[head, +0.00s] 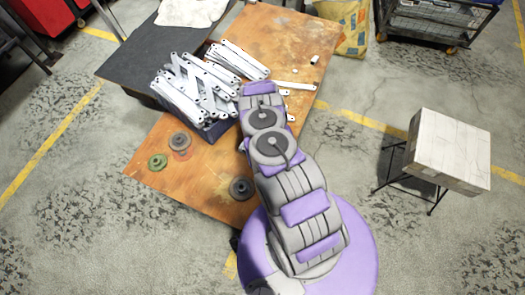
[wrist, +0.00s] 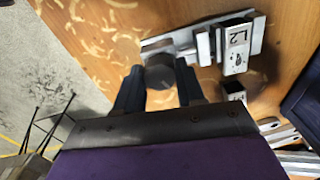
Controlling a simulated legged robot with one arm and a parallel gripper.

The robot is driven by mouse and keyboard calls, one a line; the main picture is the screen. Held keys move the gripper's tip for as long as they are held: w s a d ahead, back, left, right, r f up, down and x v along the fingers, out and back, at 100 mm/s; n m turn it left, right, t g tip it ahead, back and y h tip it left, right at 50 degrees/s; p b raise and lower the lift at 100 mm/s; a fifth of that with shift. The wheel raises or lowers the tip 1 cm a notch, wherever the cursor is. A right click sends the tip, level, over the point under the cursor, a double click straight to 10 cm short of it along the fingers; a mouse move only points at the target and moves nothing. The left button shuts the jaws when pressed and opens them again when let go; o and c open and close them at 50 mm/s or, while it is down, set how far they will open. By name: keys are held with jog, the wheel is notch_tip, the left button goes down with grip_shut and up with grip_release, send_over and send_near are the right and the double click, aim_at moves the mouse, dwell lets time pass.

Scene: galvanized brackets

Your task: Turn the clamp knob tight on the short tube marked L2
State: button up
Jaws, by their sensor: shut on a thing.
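In the wrist view my gripper (wrist: 160,80) is shut on the dark round clamp knob (wrist: 158,62), with one finger on each side of it. The knob sits at a grey metal clamp (wrist: 185,43) on the wooden table. The short tube marked L2 (wrist: 236,50) is a pale metal piece at the clamp's right end, its black label facing up. Another short tube end (wrist: 233,91) shows just below it, partly hidden by my gripper. In the head view my arm covers the clamp, the knob and my fingers.
The worn wooden table (head: 270,40) carries a dark crate (head: 217,131) heaped with galvanized brackets (head: 190,85). Dark round discs (head: 241,188) and a green one (head: 158,162) lie at the table's near left. A white box on a stand (head: 450,150) is at right.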

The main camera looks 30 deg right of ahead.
jog(key=m, duration=0.4)
jog(key=o, duration=1)
jog(key=shift+c, duration=0.2)
